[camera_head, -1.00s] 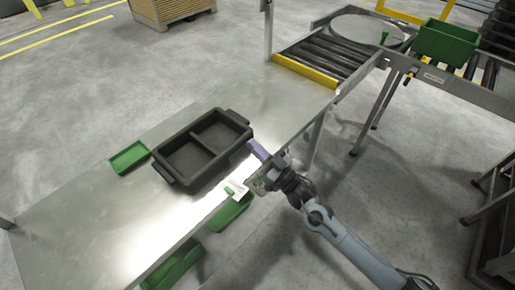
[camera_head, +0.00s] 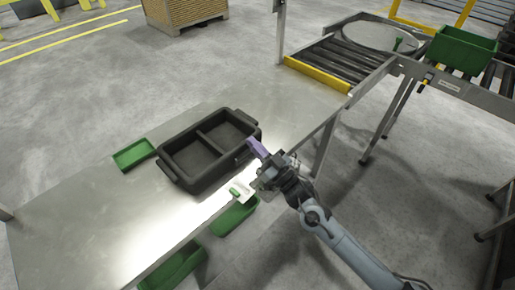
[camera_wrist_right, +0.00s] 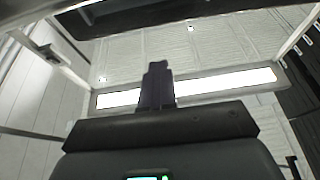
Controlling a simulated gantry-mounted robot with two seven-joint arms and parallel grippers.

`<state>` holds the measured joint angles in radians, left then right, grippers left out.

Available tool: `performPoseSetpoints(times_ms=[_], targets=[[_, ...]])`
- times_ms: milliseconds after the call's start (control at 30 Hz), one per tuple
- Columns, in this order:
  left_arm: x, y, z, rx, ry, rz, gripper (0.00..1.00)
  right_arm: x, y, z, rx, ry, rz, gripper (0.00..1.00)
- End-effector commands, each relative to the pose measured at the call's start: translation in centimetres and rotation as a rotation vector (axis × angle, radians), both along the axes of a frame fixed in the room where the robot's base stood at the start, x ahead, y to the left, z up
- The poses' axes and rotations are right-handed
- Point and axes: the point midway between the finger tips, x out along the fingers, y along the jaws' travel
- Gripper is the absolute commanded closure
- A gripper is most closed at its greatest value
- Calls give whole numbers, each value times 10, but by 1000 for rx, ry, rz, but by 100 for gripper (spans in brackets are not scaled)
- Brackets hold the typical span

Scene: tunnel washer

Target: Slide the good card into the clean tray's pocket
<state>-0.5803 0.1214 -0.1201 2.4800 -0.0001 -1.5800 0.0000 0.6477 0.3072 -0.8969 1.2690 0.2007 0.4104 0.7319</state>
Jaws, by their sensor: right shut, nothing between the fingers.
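A small white card-like piece with a green mark (camera_head: 243,192) lies at the table's front edge in the head view. I cannot tell whether it is the good card. A black tray with two compartments (camera_head: 166,163) sits on the metal table; both compartments look empty. My right gripper (camera_head: 252,145), with purple fingers, is beside the tray's right front side, above and to the right of the white piece. It is shut and empty. Its dark fingers (camera_wrist_right: 157,85) show together in the right wrist view, with no card there. My left gripper is out of view.
Green bins (camera_head: 235,216) hang at the front edge. A green crate (camera_head: 465,48) stands on the roller conveyor at the back right. The table's left part is clear.

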Motion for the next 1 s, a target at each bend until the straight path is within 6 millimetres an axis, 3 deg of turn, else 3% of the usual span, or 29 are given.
performPoseSetpoints(times_ms=[1000], targets=[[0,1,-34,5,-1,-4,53,4,4,-37,1,1,0,100]])
